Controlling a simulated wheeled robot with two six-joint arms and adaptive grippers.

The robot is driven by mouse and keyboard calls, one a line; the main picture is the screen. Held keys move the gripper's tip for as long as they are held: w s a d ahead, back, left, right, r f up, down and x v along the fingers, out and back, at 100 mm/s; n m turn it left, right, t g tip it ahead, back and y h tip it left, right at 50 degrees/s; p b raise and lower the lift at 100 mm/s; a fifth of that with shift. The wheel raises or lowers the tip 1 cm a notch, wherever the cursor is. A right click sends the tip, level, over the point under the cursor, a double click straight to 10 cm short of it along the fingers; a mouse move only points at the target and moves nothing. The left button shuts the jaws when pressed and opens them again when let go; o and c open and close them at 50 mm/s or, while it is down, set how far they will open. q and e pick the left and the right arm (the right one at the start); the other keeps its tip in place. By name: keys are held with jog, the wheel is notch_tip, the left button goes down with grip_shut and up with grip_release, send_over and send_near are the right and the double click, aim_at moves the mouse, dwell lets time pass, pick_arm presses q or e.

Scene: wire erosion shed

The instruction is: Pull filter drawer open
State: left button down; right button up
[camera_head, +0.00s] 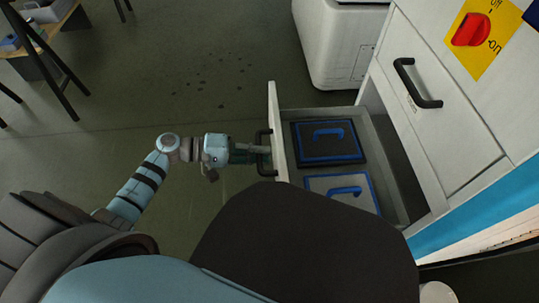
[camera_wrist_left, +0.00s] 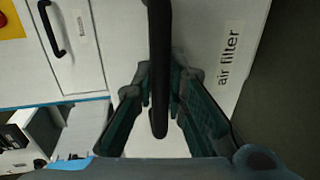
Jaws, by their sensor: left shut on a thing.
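The filter drawer (camera_head: 277,120) stands pulled out of the white cabinet in the head view. Two filters lie inside it, a dark one (camera_head: 325,143) and a grey one (camera_head: 341,190), each with a blue rim and a blue handle. My left gripper (camera_head: 258,149) is at the drawer's front, shut on its black handle (camera_head: 264,140). In the left wrist view the handle (camera_wrist_left: 159,60) passes between the fingers (camera_wrist_left: 160,95), and the drawer front (camera_wrist_left: 205,45) reads "air filter". My right gripper is in neither view.
Another closed drawer with a black handle (camera_head: 417,84) is to the right, below a red rotary switch (camera_head: 471,30) on a yellow plate. A white machine (camera_head: 339,45) stands behind the open drawer. A table (camera_head: 50,30) is at the far left. The floor left of the drawer is clear.

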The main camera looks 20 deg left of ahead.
pick_arm(q)
jog(key=shift+s+a, duration=0.15)
jog(key=shift+a, duration=0.1)
jog(key=c, duration=1.6)
grip_release()
jog(key=shift+a, duration=0.15)
jog(key=v, duration=1.2)
jog(key=shift+f, duration=0.1)
